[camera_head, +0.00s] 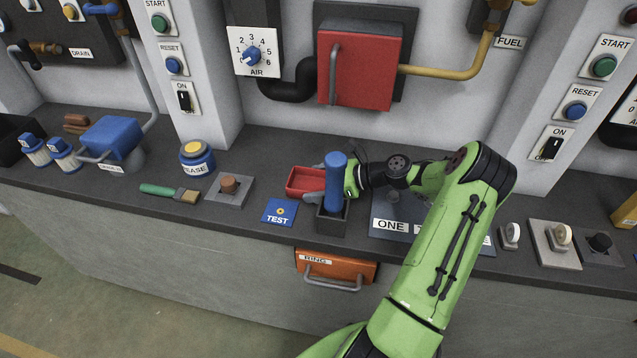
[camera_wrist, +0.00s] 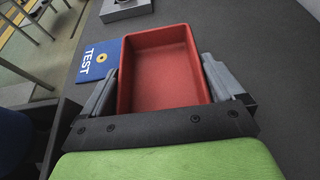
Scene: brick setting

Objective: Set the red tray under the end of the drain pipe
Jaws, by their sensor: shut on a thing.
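The red tray (camera_head: 304,181) is a shallow, empty rectangular box at the middle of the bench, behind the blue TEST card. In the wrist view the red tray (camera_wrist: 160,62) sits between the two grey fingers of my gripper (camera_wrist: 160,85), one against each side. In the head view my gripper (camera_head: 316,182) is partly hidden by a blue handle. I cannot tell whether the tray rests on the bench or is slightly raised. A DRAIN label (camera_head: 82,53) is on the dark panel at the upper left, with a dark pipe and brass valve (camera_head: 45,48) beside it; the pipe's lower end is unclear.
A blue handle (camera_head: 336,180) stands in a dark holder right by the tray. The TEST card (camera_head: 279,213) lies in front. Bench behind the tray is clear.

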